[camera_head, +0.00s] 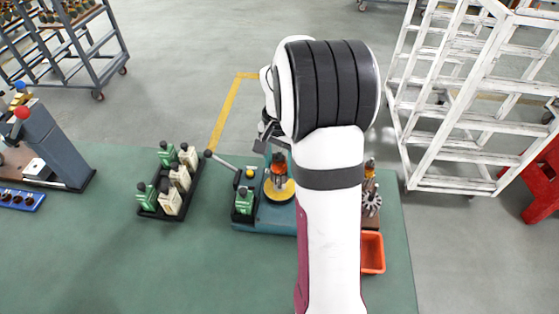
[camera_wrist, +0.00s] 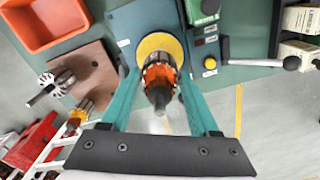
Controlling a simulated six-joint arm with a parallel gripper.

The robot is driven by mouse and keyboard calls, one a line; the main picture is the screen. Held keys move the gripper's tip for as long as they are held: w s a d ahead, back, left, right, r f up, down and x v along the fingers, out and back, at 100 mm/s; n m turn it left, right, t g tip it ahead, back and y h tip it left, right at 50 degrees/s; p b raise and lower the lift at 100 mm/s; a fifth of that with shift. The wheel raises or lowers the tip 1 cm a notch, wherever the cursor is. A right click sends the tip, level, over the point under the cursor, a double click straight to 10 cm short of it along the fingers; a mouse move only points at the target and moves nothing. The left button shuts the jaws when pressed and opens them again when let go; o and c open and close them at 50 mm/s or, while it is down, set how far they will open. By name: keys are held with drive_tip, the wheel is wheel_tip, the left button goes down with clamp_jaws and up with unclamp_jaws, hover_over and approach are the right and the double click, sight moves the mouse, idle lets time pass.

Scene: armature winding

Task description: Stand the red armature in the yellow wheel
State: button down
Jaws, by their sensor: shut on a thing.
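The red armature (camera_head: 280,168), orange-red with a dark top and a shaft, stands upright at the yellow wheel (camera_head: 279,191) on the blue-teal machine base. In the wrist view the armature (camera_wrist: 159,76) is seen end-on, its shaft pointing toward the camera, with the yellow wheel (camera_wrist: 153,41) behind it. My gripper (camera_wrist: 158,72) has its two teal fingers on either side of the armature and is shut on it. My arm hides part of the machine in the head view. I cannot tell whether the armature's lower end is seated in the wheel.
A lever with a black knob (camera_wrist: 291,63) juts out beside the wheel. A brown board (camera_wrist: 92,72) holds a grey toothed part (camera_wrist: 52,86) and another armature (camera_wrist: 78,117). An orange bin (camera_head: 373,253) and a black tray (camera_head: 145,210) of green and cream containers stand nearby.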

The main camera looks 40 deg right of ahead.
drive_tip(key=shift+f, duration=1.1)
drive_tip(key=shift+c, duration=0.3)
unclamp_jaws()
drive_tip(key=shift+r, duration=2.25)
